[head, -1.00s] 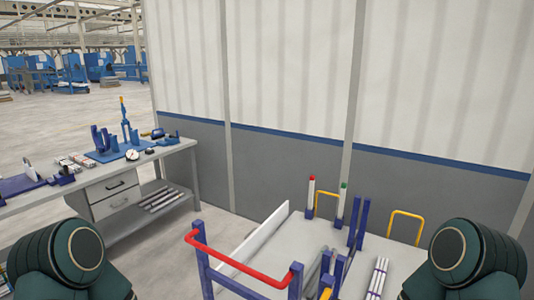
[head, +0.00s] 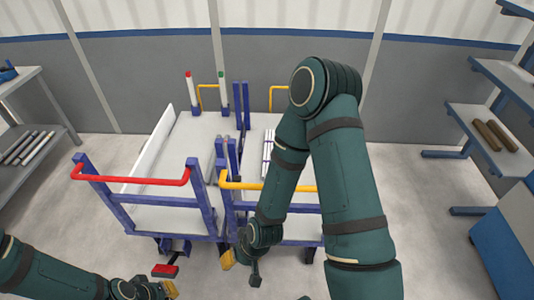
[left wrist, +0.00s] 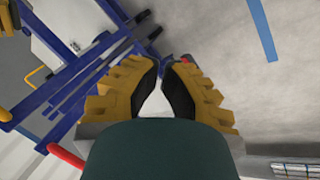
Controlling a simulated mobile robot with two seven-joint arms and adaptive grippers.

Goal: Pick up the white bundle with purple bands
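The white bundle with purple bands (head: 268,154) lies lengthwise on the right-hand cart deck, beyond the yellow handle, in the head view. My right arm passes just right of it. My right gripper (head: 236,261) hangs low in front of the carts, apart from the bundle; its finger opening is unclear. My left gripper (head: 168,291) is at the bottom edge, partly cut off. In the left wrist view, the left gripper's yellow fingers with black pads (left wrist: 160,72) are apart with nothing between them.
A red handle (head: 130,178) and a yellow handle (head: 268,187) stand on blue posts at the carts' near side. A white panel (head: 150,148) stands along the left deck. Shelving with brown rolls (head: 492,136) is at right. Open floor lies on both sides.

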